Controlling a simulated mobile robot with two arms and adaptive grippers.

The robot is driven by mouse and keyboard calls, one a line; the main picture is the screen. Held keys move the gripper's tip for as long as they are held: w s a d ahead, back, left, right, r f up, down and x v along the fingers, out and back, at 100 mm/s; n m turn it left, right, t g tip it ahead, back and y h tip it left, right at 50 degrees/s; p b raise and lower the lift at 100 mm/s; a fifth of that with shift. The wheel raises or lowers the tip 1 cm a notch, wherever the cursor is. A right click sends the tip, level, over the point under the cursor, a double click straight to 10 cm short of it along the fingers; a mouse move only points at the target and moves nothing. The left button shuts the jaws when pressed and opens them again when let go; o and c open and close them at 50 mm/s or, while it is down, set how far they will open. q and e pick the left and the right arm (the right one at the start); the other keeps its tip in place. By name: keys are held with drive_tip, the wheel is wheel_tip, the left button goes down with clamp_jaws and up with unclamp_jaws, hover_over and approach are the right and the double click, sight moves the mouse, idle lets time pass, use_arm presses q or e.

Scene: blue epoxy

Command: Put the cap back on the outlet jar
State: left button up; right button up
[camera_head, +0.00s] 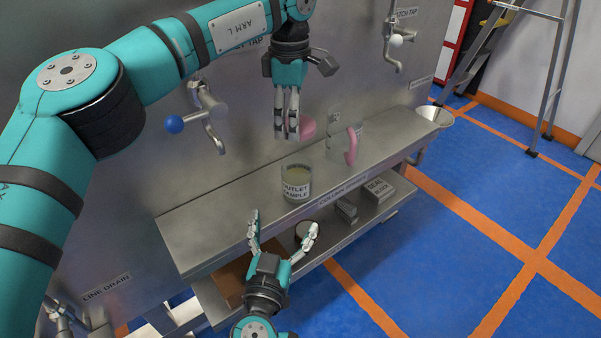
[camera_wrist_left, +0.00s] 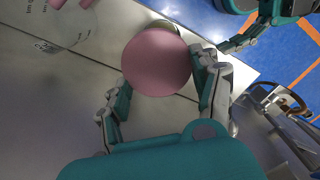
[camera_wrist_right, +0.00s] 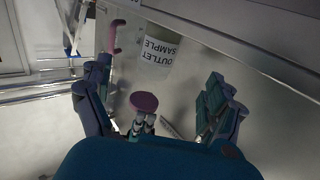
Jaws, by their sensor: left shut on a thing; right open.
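The outlet jar (camera_head: 296,184) is a clear glass labelled "OUTLET SAMPLE" with pale contents, standing upright on the steel shelf. It also shows in the right wrist view (camera_wrist_right: 158,50), and only its edge shows behind the cap in the left wrist view. My left gripper (camera_head: 287,134) is shut on the round pink cap (camera_head: 307,128) and holds it above the shelf, up and behind the jar. The cap fills the middle of the left wrist view (camera_wrist_left: 157,65). My right gripper (camera_head: 283,226) is open and empty, in front of the shelf edge, below the jar.
A clear jug with a pink handle (camera_head: 351,146) stands right of the jar on the shelf (camera_head: 225,215). A blue-knobbed tap (camera_head: 175,124) is on the wall at left. Boxes (camera_head: 379,191) sit on the lower shelf.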

sight(294, 192)
use_arm(q)
drive_tip(key=shift+s+a+r, duration=0.1)
drive_tip(key=shift+s+r, duration=0.2)
drive_tip(key=shift+s, duration=0.35)
drive_tip(key=shift+w+f, duration=0.2)
drive_tip(key=shift+w, duration=0.1)
use_arm(e)
drive_tip(key=w, duration=0.3)
drive_tip(key=w+d, duration=0.1)
drive_tip(key=w, duration=0.3)
drive_tip(key=w+d, duration=0.1)
drive_tip(key=w, duration=0.3)
drive_tip(key=shift+w+d, duration=0.15)
drive_tip(key=shift+d, duration=0.05)
drive_tip(key=c, duration=1.8)
use_arm(q)
drive_tip(key=shift+f, duration=2.45)
